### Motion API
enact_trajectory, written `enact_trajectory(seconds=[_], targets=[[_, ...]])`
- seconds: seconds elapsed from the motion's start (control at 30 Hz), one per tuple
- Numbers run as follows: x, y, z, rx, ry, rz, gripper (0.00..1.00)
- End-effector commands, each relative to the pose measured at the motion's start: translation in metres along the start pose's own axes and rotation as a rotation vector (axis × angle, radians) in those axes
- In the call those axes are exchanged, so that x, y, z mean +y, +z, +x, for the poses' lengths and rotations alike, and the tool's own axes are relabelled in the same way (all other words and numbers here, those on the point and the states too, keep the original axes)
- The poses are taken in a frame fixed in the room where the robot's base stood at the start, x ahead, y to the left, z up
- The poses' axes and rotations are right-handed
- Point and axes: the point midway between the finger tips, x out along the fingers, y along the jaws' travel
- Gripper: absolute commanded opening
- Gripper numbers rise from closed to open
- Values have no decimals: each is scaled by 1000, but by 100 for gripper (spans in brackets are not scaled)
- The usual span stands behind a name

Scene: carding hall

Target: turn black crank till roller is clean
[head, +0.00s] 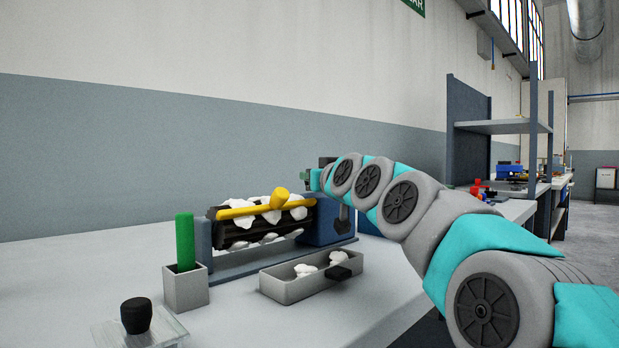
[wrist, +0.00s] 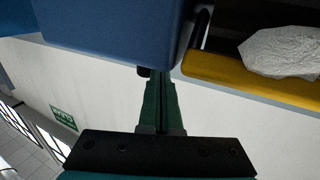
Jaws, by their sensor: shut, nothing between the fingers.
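My gripper (head: 306,178) is above the right blue block (head: 325,228), largely hidden by my arm. In the wrist view, its green fingers (wrist: 159,78) are shut and empty, their tips close to the blue block (wrist: 110,30). A small black piece (wrist: 143,71) shows at the tips; I cannot tell if it is the crank or if they touch. The crank is not clearly visible.
A grey tray (head: 283,291) with white tufts and a black handle lies in front of the roller. A green handle stands in a grey box (head: 187,295) at left. A black knob (head: 136,315) sits on a clear plate.

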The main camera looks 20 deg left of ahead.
Motion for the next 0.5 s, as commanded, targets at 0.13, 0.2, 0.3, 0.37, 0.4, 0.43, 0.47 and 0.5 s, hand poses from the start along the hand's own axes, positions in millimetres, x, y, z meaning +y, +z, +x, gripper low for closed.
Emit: enact_trajectory(seconds=[0.13, 0.2, 0.3, 0.37, 0.4, 0.43, 0.47, 0.5], targets=[[-1, 1, -2, 0, 0, 0, 0], [-2, 2, -6, -1, 0, -1, 0], [-5, 4, -17, -2, 2, -3, 0], [-7, 4, -26, 0, 4, -2, 0], [-9, 2, -33, 2, 4, -2, 0], [-11, -1, -36, 2, 3, -1, 0], [-13, -2, -40, 1, 3, -1, 0], [-15, 0, -44, -1, 2, -1, 0]])
